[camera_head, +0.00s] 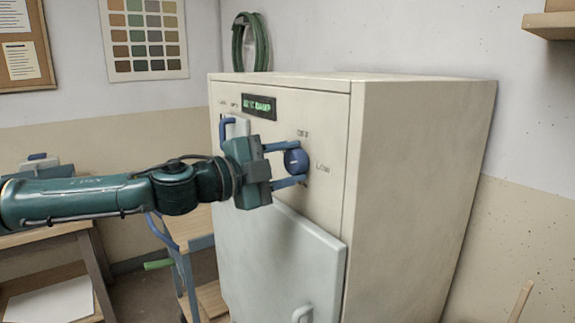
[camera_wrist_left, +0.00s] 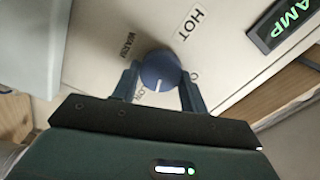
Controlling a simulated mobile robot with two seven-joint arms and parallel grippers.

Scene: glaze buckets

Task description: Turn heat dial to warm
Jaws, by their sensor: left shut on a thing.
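The heat dial (camera_head: 296,160) is a round blue knob on the upper front of a cream cabinet. It also shows in the left wrist view (camera_wrist_left: 160,67), with a short white mark on its edge pointing down, between the partly hidden LOW label and the cut-off label at right. The WARM label (camera_wrist_left: 127,48) is left of the dial there, and HOT (camera_wrist_left: 190,24) is at its upper right. My left gripper (camera_head: 301,164) is shut on the dial, one finger on each side. The right gripper is not in view.
The cabinet (camera_head: 420,180) has a green-lit display (camera_head: 259,105) above the dial and a pale lower door (camera_head: 280,260) with a handle. A blue handle (camera_head: 225,132) is close to my left gripper. Wooden tables stand at left. A hose coil (camera_head: 248,42) hangs behind.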

